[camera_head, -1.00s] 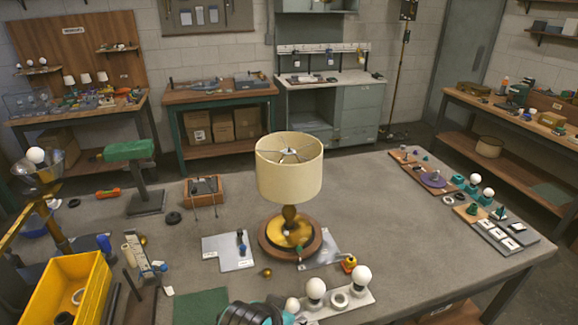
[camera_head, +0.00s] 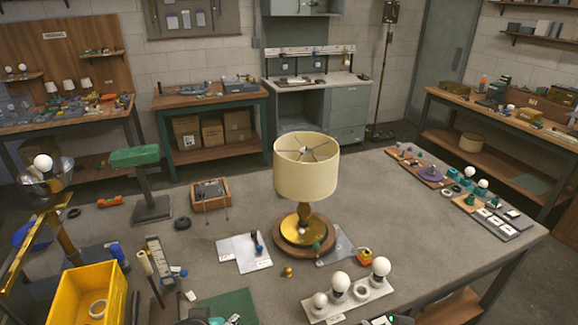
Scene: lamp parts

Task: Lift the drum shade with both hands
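The cream drum shade (camera_head: 306,178) sits upright on the lamp, in the middle of the head view. Its open top shows a wire spider fitting. Under it are a brass stem and a round brass and wood base (camera_head: 304,232) standing on the grey worktable (camera_head: 370,220). Nothing touches the shade. Neither gripper can be made out. Only small dark and grey parts show at the bottom edge, one with a green light, and I cannot tell what they are.
White bulbs stand on a white strip (camera_head: 348,301) in front of the lamp. Part trays (camera_head: 470,202) line the right edge. The table between lamp and trays is clear.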

